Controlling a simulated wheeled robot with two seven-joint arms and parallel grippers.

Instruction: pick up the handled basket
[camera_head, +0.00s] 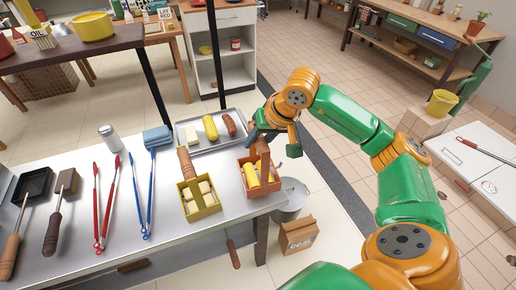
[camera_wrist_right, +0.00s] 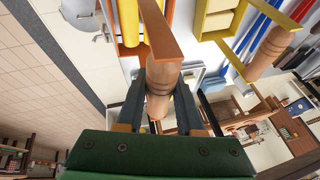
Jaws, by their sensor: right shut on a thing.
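An orange handled basket (camera_head: 270,188) with yellow pieces in it is at the right end of the metal table. Its wooden handle (camera_wrist_right: 162,72) points away from the basket. My right gripper (camera_head: 268,137) is shut on this handle, with one dark finger on each side of the wood in the wrist view (camera_wrist_right: 160,98). I cannot tell whether the basket touches the table. A second, yellow handled basket (camera_head: 205,209) with pale blocks stands just to the left, its wooden handle free. My left gripper is not in view.
A metal tray (camera_head: 188,142) with food lies behind the baskets. Blue tongs (camera_head: 137,200), red tongs (camera_head: 97,215) and a shaker (camera_head: 110,139) are to the left. A metal bucket (camera_head: 290,197) and a cardboard box (camera_head: 297,236) stand below the table's right edge.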

